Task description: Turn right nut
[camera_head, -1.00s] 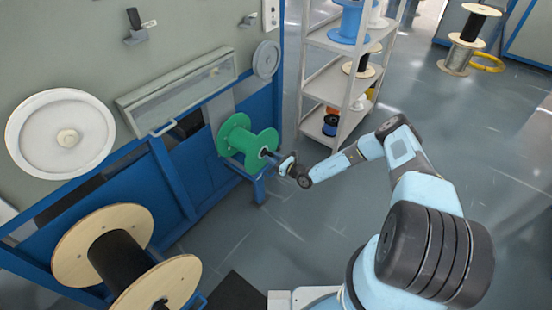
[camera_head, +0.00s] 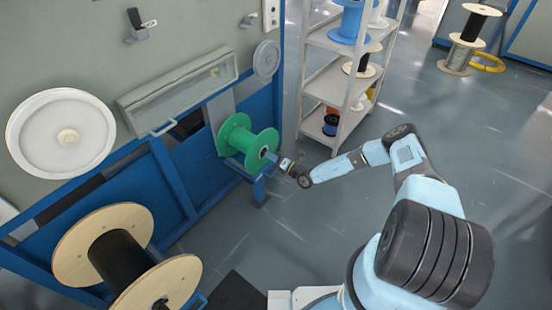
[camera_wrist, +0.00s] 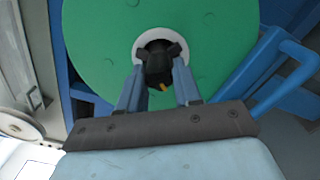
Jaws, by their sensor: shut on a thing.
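The right nut (camera_wrist: 158,66) is a black piece with lobes, at the hub of the green spool (camera_wrist: 90,40) in the wrist view. A pale ring (camera_wrist: 142,46) surrounds it. My gripper (camera_wrist: 158,80) is shut on the nut, with one finger on each side. A small orange mark shows low on the nut. In the head view the green spool (camera_head: 236,136) sits on the blue machine frame, and my gripper (camera_head: 274,158) is at its right face. The nut is too small to make out there.
A blue bracket (camera_wrist: 285,65) stands close to the right of my gripper. A large wooden spool (camera_head: 190,275) is at the lower left in the head view. A grey shelf (camera_head: 325,85) with spools stands behind my arm. The floor between is open.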

